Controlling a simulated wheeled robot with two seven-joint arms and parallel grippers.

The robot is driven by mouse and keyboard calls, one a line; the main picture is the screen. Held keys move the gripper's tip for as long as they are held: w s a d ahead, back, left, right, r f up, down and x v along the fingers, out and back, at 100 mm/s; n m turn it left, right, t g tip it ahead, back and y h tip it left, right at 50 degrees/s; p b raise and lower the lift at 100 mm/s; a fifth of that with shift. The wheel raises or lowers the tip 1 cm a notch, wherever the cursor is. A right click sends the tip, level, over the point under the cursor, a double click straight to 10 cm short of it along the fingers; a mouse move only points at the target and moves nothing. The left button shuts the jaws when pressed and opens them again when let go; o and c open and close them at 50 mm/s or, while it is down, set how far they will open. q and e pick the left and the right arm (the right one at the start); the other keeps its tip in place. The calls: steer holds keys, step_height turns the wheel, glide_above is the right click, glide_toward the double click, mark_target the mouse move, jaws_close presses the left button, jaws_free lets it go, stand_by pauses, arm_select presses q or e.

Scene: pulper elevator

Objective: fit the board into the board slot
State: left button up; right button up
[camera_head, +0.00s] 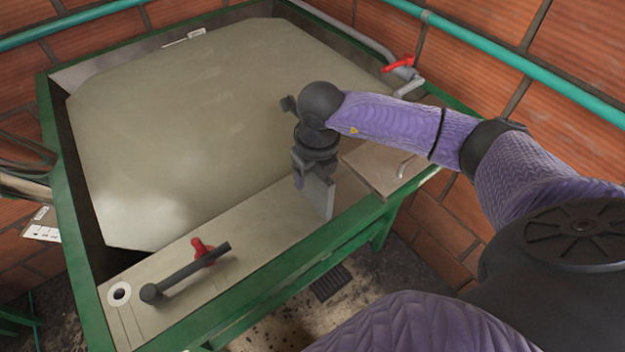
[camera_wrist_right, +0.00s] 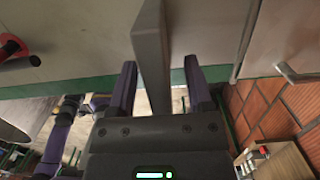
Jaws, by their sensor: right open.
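A thin grey board (camera_head: 319,197) stands upright at the front ledge of the green-framed tank (camera_head: 255,298). In the right wrist view the board (camera_wrist_right: 150,45) rises between the two fingers, with a gap visible on each side. My right gripper (camera_head: 303,180) is open around the board and comes down from above. The gripper hides part of the board. The board slot is not clearly visible, so I cannot tell how deep the board sits in it. My left gripper is not in view.
A black lever with a red joint (camera_head: 203,252) and a round hole (camera_head: 119,293) are on the ledge at left. A panel with a metal handle (camera_head: 390,165) lies right of the board. A red-handled valve (camera_head: 398,64) and brick walls stand behind.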

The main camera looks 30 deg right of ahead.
jaws_close()
stand_by(0.4)
